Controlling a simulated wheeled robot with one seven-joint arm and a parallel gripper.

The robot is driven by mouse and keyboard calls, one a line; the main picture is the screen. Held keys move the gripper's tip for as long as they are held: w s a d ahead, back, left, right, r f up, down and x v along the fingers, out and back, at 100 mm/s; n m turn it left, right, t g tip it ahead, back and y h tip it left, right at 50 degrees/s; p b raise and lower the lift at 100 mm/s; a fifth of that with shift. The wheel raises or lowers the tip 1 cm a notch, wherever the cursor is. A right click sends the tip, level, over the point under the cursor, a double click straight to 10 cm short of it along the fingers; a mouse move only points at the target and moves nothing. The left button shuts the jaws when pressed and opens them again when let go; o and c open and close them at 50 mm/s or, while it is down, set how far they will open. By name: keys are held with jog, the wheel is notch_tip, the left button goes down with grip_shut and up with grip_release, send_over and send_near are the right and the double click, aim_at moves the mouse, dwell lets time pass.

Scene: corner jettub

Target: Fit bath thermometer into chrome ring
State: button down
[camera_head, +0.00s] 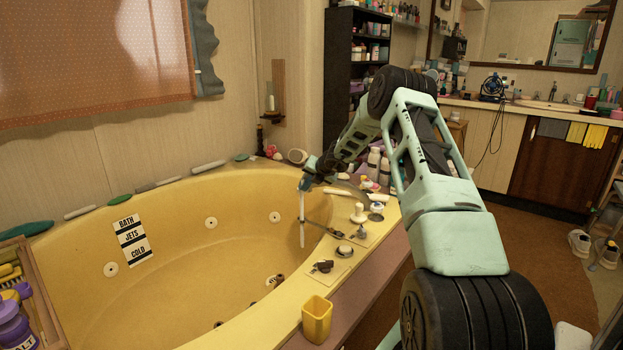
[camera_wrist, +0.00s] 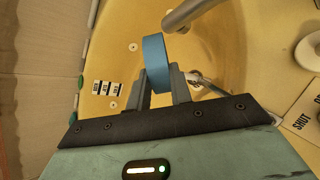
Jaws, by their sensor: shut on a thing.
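My gripper (camera_head: 307,180) is shut on the blue top of the bath thermometer (camera_head: 302,220), whose pale thin stem hangs nearly upright over the yellow tub. In the wrist view the blue top (camera_wrist: 155,60) sits between the fingers of my gripper (camera_wrist: 159,88), and the stem is mostly hidden. A thin metal piece (camera_head: 333,231) reaches from the tub deck over the basin, right of the stem; it looks like the chrome ring's holder. In the wrist view a small chrome loop (camera_wrist: 194,76) shows just right of the fingers. The thermometer appears apart from it; its depth is unclear.
A metal spout (camera_wrist: 190,17) reaches over the tub near the held piece. Knobs, bottles and a yellow cup (camera_head: 317,319) stand along the tub deck. The tub basin (camera_head: 190,265) below is empty of large things.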

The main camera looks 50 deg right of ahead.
jog(key=shift+f+b, duration=5.15)
jog(key=shift+f, duration=0.35)
jog(key=c, duration=1.2)
grip_release()
jog(key=p+v, duration=0.1)
jog(key=v, duration=1.6)
jog(key=shift+s+a+r+p, duration=0.1)
jog(key=shift+s+r+p, duration=0.05)
jog(key=shift+p, duration=0.25)
